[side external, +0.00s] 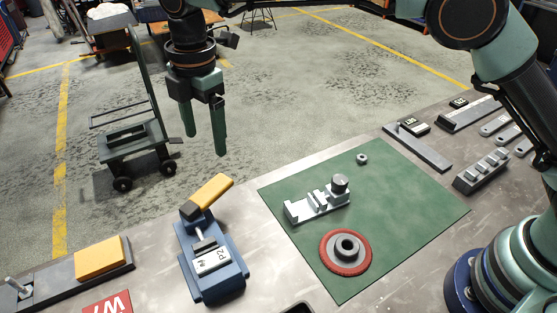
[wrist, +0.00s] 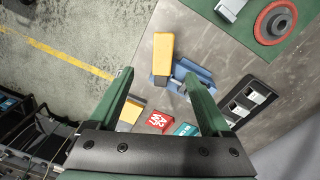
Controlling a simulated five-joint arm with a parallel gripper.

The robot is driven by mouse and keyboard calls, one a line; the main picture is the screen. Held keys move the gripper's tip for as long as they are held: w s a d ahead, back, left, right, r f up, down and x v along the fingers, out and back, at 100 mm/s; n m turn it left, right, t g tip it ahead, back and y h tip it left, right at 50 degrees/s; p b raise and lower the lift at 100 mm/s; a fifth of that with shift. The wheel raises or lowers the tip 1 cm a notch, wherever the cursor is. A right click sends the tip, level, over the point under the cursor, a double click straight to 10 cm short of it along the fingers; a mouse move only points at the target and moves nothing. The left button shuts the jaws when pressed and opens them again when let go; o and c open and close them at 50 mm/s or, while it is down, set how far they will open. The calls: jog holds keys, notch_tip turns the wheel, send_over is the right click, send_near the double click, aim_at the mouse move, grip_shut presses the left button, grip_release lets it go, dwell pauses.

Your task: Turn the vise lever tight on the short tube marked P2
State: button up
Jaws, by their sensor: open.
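A blue vise (side external: 225,285) stands at the front edge of the bench. Its lever has a yellow handle (side external: 213,192), which points up and to the right. A pale plate marked P2 (side external: 212,261) sits on the vise, with a grey piece just behind it; I cannot clearly make out the tube. My gripper (side external: 205,146) is open and empty, above and behind the lever, apart from it. In the wrist view the yellow handle (wrist: 163,55) and part of the blue vise (wrist: 196,72) show beyond my open fingers; the right finger hides part of the vise.
A green mat (side external: 420,215) holds a grey bracket fixture (side external: 315,205), a red disc (side external: 345,252) and a small nut (side external: 362,158). A yellow block (side external: 98,257) and a red card (side external: 108,304) lie left of the vise. A dark tray (wrist: 262,82) shows in the wrist view.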

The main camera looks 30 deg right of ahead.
aim_at(215, 186)
jog(key=shift+a, duration=0.1)
notch_tip(215, 186, down, 12)
jog(key=shift+r, duration=0.1)
dwell(0.5)
grip_shut()
